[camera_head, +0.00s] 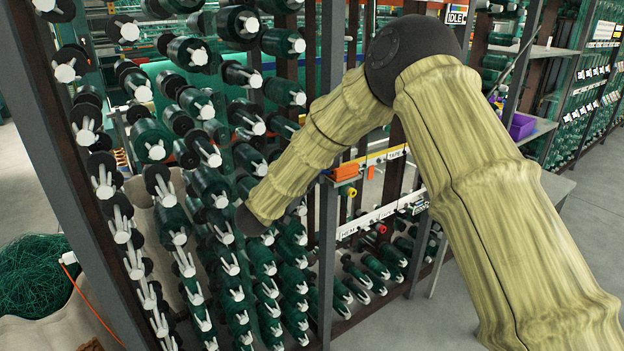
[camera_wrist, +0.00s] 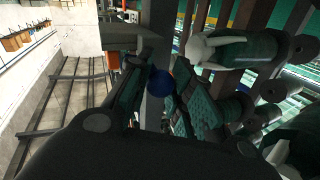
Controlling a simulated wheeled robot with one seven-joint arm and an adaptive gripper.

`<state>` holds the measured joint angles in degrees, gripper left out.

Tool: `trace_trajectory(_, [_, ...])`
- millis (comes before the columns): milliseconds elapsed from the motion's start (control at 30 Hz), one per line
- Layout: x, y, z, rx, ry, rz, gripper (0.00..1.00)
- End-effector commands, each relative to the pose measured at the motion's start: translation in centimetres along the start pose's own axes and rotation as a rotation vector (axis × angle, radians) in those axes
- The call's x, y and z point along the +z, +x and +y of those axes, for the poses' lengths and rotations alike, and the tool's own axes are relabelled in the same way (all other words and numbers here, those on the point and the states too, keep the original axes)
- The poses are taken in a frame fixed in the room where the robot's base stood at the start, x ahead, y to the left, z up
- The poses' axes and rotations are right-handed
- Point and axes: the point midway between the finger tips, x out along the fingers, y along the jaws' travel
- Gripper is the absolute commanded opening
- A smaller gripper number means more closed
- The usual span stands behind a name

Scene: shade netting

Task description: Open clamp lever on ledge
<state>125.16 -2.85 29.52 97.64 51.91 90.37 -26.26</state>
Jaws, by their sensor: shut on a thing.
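In the wrist view, my gripper (camera_wrist: 160,92) has its two dark, ridged fingers on either side of a dark blue round knob (camera_wrist: 161,83). The knob looks like the end of the clamp lever, and the fingers are shut on it. The lever's shaft, its clamp and the ledge cannot be made out clearly; a grey upright bar shows behind the knob. In the head view, my arm in its yellowish sleeve reaches in among the rack's spools. My gripper, the lever and the ledge are hidden there.
Green thread spools on white-tipped holders (camera_head: 205,158) crowd the rack around my arm. Its dark uprights (camera_head: 327,250) stand close by. An orange box (camera_head: 345,171) sits on a labelled rail. A green net heap (camera_head: 35,275) lies at left. Open floor (camera_head: 400,315) lies at lower right.

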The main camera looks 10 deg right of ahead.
Motion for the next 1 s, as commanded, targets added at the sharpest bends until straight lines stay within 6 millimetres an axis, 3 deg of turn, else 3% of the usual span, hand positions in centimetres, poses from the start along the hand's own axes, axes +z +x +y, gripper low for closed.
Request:
trace_trajectory(367, [0.2, -0.1, -0.3, -0.004, 0.001, -0.003, 0.00])
trace_trajectory(400, [0.2, -0.1, -0.2, -0.003, 0.001, -0.003, 0.27])
trace_trajectory(467, [0.2, -0.1, -0.2, -0.003, 0.001, -0.003, 0.34])
trace_trajectory(833, [0.3, -0.1, 0.1, 0.001, -0.002, -0.004, 0.34])
trace_trajectory(1000, [0.3, -1.3, 0.0, 0.000, -0.002, -0.004, 0.34])
